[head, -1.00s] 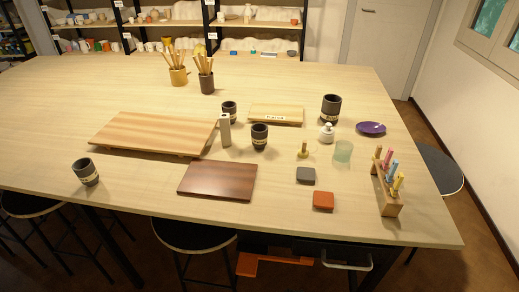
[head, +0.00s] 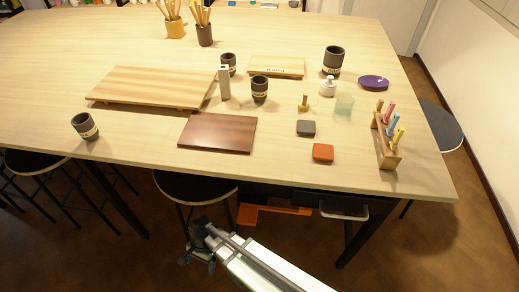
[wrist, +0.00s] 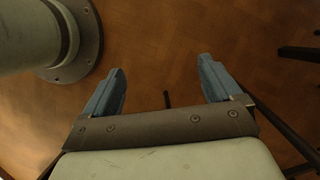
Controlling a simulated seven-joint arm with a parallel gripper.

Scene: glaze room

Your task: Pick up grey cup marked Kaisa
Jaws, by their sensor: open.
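Several dark grey cups with pale bands stand upright on the table. One is at the front left (head: 84,127), one behind the pale upright block (head: 228,63), one right of that block (head: 260,89), and a larger one at the back right (head: 333,60). The writing on their bands is too small to read, so I cannot tell which is marked Kaisa. My gripper (head: 200,242) is below and in front of the table edge, away from all cups. In the wrist view my gripper (wrist: 162,66) has its blue fingers apart, with only floor between them.
A pale slatted board (head: 150,86), a dark brown board (head: 217,132) and a small board with a label (head: 277,66) lie among the cups. A wooden tool rack (head: 386,145) stands at right. Stools (head: 195,188) and table legs are near my arm.

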